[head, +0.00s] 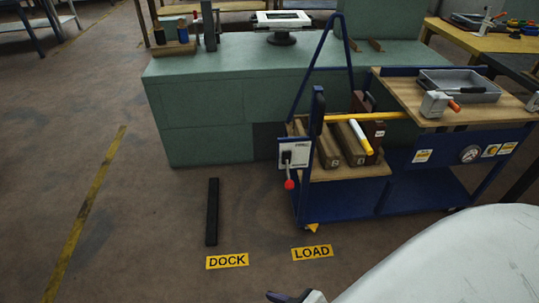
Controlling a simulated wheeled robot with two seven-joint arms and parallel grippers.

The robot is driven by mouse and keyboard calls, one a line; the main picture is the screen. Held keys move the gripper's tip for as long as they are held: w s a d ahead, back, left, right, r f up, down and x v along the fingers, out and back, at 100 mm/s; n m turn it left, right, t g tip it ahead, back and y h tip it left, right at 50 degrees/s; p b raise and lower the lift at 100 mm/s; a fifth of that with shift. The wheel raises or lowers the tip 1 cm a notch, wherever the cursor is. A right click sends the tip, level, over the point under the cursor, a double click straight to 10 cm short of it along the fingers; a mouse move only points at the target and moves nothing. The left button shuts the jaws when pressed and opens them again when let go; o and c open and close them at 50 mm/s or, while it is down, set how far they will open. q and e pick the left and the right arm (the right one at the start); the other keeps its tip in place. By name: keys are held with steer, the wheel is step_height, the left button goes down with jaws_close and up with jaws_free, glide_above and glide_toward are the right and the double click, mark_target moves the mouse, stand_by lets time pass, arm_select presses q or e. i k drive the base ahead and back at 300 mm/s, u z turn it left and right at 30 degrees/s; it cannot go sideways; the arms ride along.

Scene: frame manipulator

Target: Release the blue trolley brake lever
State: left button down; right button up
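The blue trolley (420,192) stands right of centre in the head view, in front of a green block bench. At its left front corner is a white plate (293,153) with a dark lever. The brake lever (289,175) hangs down below this plate and ends in a red knob (289,184). Nothing touches the lever. A large pale part of my own body fills the lower right. A small dark piece shows at the bottom edge, and I cannot tell what it is.
Wooden blocks and a yellow bar (360,137) lie on the trolley. Its wooden top holds a grey tray (458,86). Yellow DOCK (227,261) and LOAD (312,252) labels and a black strip (212,212) are on the floor. The floor left of the trolley is otherwise open.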

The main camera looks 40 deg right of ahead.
mark_target(289, 184)
steer(key=z, duration=0.95)
steer(key=i, duration=1.3)
steer(key=z, duration=1.2)
